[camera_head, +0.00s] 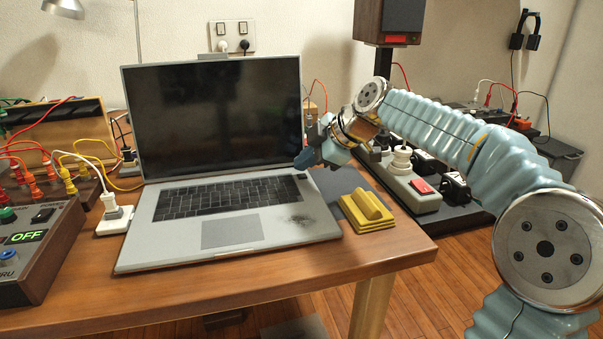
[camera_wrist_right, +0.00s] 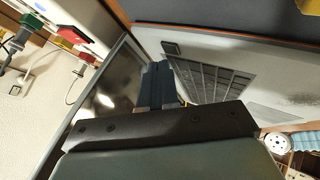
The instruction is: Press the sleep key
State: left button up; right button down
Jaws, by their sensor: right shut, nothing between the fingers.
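An open silver laptop (camera_head: 164,222) stands on the wooden table with its dark screen (camera_head: 215,110) raised. Its black keyboard (camera_head: 225,196) also shows in the right wrist view (camera_wrist_right: 213,84). A single small dark key (camera_head: 302,176) sits apart at the keyboard's upper right corner; it shows in the right wrist view (camera_wrist_right: 171,48) too. I cannot read a label on it. My right gripper (camera_head: 303,161) is shut and empty, at the laptop's right side, near that key. Its dark fingers (camera_wrist_right: 157,68) point toward the laptop's hinge side. I see no contact with the key. My left gripper is not visible.
Yellow stacked pads (camera_head: 367,212) lie right of the laptop. A power strip (camera_head: 412,192) with plugs stands behind my right arm. A control box reading OFF (camera_head: 40,250) and coloured cables crowd the left. A white adapter (camera_head: 115,219) sits beside the laptop. The table front is clear.

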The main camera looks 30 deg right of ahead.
aim_at(306, 177)
jog(key=shift+r, duration=0.2)
notch_tip(306, 177, up, 6)
jog(key=p, duration=0.4)
